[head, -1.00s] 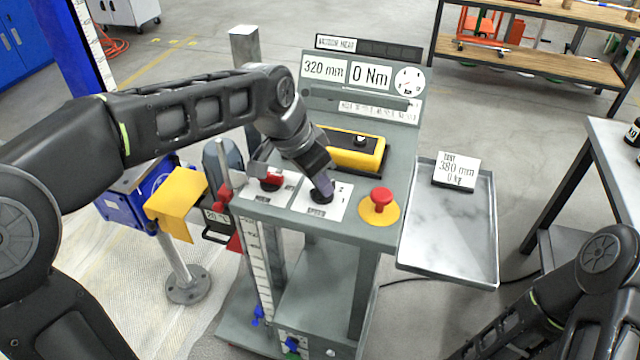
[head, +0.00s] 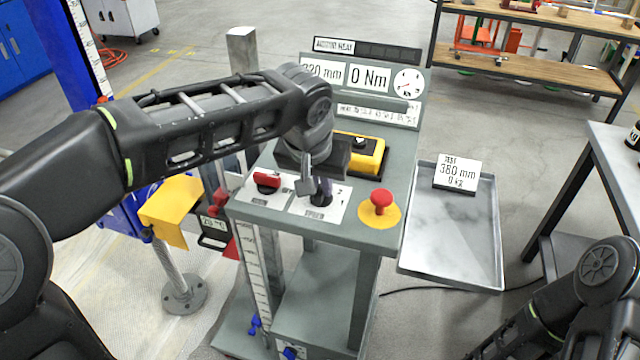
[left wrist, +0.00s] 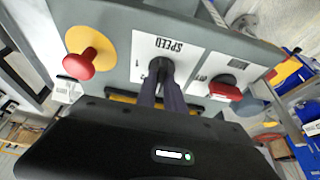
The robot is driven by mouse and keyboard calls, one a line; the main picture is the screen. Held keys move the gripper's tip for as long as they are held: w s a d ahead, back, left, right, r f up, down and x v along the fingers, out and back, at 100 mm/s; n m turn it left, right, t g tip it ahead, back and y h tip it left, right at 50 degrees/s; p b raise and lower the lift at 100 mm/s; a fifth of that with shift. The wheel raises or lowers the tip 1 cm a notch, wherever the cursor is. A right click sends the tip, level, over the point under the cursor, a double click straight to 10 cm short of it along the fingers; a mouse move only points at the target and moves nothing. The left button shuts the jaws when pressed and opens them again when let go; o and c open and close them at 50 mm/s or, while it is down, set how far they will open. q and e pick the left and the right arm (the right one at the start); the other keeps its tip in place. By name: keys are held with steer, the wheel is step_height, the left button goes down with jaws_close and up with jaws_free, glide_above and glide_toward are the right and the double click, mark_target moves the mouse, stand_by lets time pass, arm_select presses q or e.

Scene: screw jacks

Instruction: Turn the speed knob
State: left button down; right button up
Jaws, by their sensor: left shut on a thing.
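The black speed knob (head: 321,200) sits on a white plate marked SPEED on the grey console top, between the red switch and the red stop button. In the left wrist view the knob (left wrist: 160,66) is at the centre, with the fingers reaching to it. My left gripper (head: 315,190) comes down from above and is shut on the knob; the wrist hides part of it. The fingers also show in the left wrist view (left wrist: 163,90). My right arm is at the lower right, but its gripper is out of view.
A red stop button (head: 381,198) on a yellow disc stands right of the knob. A red switch (head: 266,179) is to its left. A yellow box (head: 369,152) lies behind. Display panels (head: 368,77) read 0 Nm. A metal tray (head: 470,235) holds a card reading 380 mm.

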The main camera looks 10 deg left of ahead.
mark_target(316, 213)
stand_by(0.3)
arm_select(q)
steer(key=c, duration=1.4)
jaws_free()
steer(key=shift+c, duration=0.2)
steer(key=shift+r, duration=0.1)
steer(key=v, duration=0.7)
steer(key=shift+r, duration=0.3)
steer(key=shift+s, duration=0.2)
